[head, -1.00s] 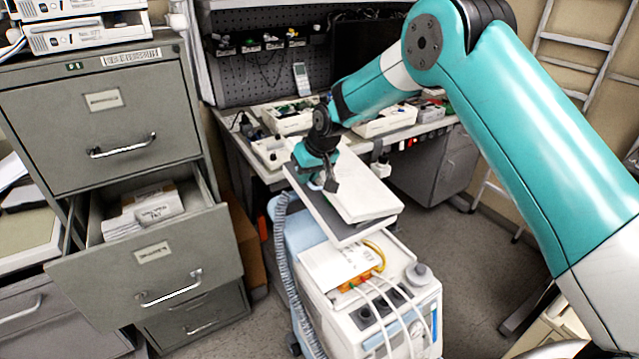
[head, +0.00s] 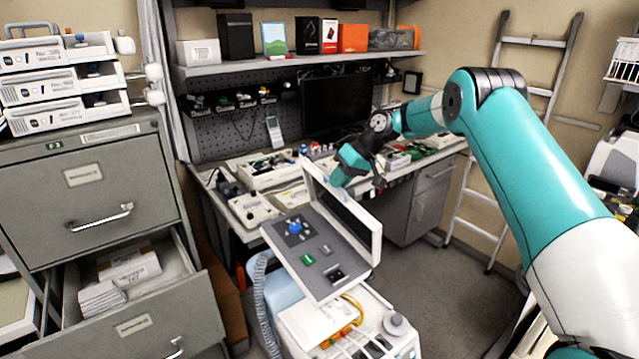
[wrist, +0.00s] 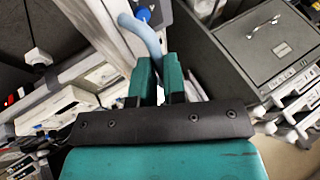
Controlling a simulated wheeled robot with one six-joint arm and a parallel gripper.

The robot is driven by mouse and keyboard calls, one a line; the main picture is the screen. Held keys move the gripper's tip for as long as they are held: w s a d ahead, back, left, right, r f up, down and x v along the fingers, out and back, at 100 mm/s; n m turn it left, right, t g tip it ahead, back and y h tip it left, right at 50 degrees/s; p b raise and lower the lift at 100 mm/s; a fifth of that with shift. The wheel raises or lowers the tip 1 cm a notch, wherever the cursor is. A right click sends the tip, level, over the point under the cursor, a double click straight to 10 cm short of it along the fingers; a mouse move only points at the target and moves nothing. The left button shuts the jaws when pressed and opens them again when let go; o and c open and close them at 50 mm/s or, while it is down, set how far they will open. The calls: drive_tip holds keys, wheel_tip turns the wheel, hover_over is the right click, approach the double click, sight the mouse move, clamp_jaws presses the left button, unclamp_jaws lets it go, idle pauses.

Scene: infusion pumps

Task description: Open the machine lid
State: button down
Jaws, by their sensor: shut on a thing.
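The machine (head: 345,325) is a white cart-like unit with a grey control panel (head: 322,270) on top, which has a blue knob and a green button. Its lid (head: 366,236), a white frame with a dark inner face, stands raised steeply along the panel's far right edge. My gripper (head: 345,180) is at the upper left part of the lid. In the wrist view, the teal fingers (wrist: 158,88) are shut on a curved light-blue handle (wrist: 148,42). The place where the handle joins the lid is hard to make out.
A filing cabinet (head: 85,185) with an open drawer (head: 150,295) stands at left. A cluttered workbench (head: 235,185) is behind the machine. A ladder (head: 490,190) leans on the wall at right. Grey floor (head: 450,290) is clear right of the machine.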

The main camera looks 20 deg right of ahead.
drive_tip(key=d+p, duration=0.1)
drive_tip(key=d, duration=0.2)
drive_tip(key=shift+w+d+f+p, duration=0.2)
drive_tip(key=shift+w+d+p, duration=0.05)
drive_tip(key=shift+w+p, duration=0.1)
drive_tip(key=shift+w+d+f+p, duration=0.2)
drive_tip(key=shift+d+p, duration=0.1)
drive_tip(key=shift+d, duration=0.25)
drive_tip(key=c, duration=1.2)
unclamp_jaws()
drive_tip(key=shift+w, duration=0.1)
drive_tip(key=shift+a+r, duration=0.1)
drive_tip(key=shift+r, duration=0.05)
drive_tip(key=shift+r, duration=0.1)
